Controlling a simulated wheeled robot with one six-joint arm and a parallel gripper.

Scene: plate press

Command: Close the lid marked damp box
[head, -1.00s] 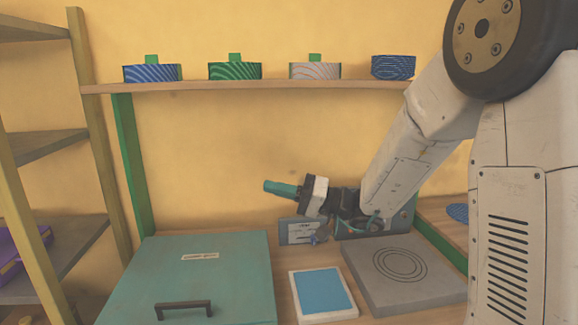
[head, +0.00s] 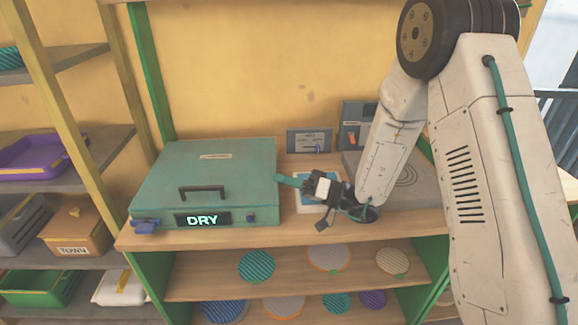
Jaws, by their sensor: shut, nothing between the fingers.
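The teal box has a flat lid (head: 235,165) with a dark handle (head: 202,190) and a small pale label too small to read. The lid lies down flat on the box body (head: 150,210), with no gap that I can see. A lit sign on the box front (head: 203,219) reads DRY. A blue latch-like part (head: 145,226) sits at its front left corner. My gripper (head: 281,179) is shut and empty, its teal fingers pointing left, at the box's right side. I cannot tell whether it touches the box.
A blue-topped white pad (head: 303,204) lies partly behind my gripper. A grey slab with rings (head: 410,175) is partly hidden by my arm. Small panels (head: 310,141) stand at the back. Round patterned plates (head: 257,266) lie on shelves below. Side shelves at left hold a purple tray (head: 45,157).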

